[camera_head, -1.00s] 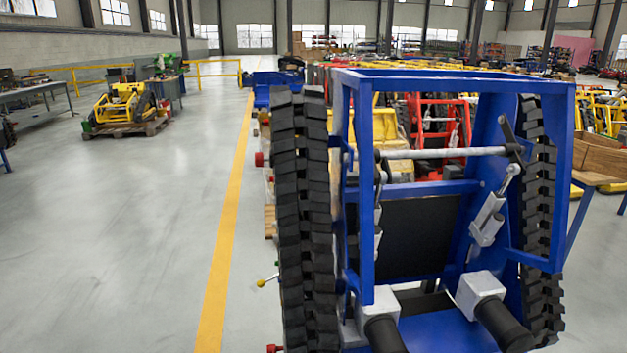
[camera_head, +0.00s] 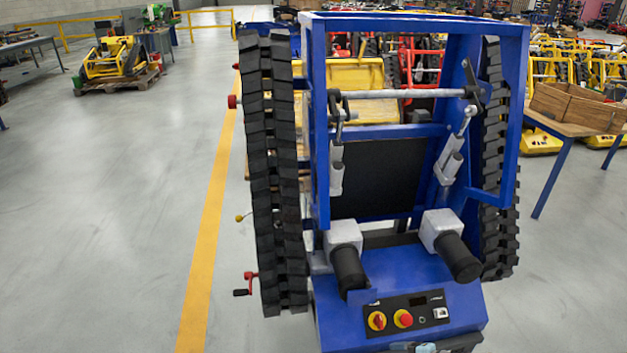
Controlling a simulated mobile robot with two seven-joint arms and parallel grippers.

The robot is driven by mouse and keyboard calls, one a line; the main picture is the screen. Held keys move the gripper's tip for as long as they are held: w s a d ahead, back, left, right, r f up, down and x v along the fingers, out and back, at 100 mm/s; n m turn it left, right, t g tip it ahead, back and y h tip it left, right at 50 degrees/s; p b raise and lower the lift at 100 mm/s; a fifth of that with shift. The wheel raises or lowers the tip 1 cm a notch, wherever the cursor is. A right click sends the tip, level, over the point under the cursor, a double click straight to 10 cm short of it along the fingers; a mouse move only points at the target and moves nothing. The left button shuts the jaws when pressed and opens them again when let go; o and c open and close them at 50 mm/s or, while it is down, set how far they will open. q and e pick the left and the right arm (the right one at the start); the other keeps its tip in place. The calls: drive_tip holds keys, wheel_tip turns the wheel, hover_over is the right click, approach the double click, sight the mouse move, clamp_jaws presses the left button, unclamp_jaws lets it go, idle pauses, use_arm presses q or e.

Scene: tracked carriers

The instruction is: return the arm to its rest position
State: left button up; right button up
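Neither of my arms nor grippers can be made out in the head view. A blue tracked carrier (camera_head: 400,290) stands upright close in front of me. It has a black track on the left (camera_head: 272,170) and a black track on the right (camera_head: 497,150). Its lower front carries a control panel (camera_head: 408,313) with two red knobs on yellow. A small pale and dark shape (camera_head: 425,347) is cut off at the bottom edge below the panel; I cannot tell what it is.
A wooden crate (camera_head: 575,108) sits on a table at the right. A yellow machine (camera_head: 112,58) on a pallet stands at the far left. Several red and yellow machines are behind the carrier. Open grey floor (camera_head: 110,220) with a yellow line (camera_head: 212,230) lies to the left.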

drive_tip(key=a+r+y, duration=0.1)
drive_tip(key=a+y, duration=0.1)
drive_tip(key=a, duration=0.9)
drive_tip(key=s+a+r+m+t+h, duration=0.1)
drive_tip(key=s+r+m+t, duration=0.1)
drive_tip(key=s+m, duration=0.35)
drive_tip(key=s+d+r+m+t+h, duration=0.1)
drive_tip(key=s+d+r+m+h, duration=0.25)
drive_tip(key=s+d, duration=0.5)
drive_tip(key=s+d+r+m+h, duration=0.2)
drive_tip(key=s+d+m+h, duration=0.25)
drive_tip(key=s+d, duration=0.4)
drive_tip(key=w+a+r+m+t+y, duration=0.15)
drive_tip(key=a+m, duration=0.35)
drive_tip(key=a, duration=0.6)
use_arm(q)
wheel_tip(320, 180, up, 11)
drive_tip(key=s+p, duration=0.1)
drive_tip(key=p, duration=1.1)
use_arm(e)
wheel_tip(320, 180, up, 11)
drive_tip(key=shift+w+a, duration=0.15)
drive_tip(key=shift+w, duration=0.05)
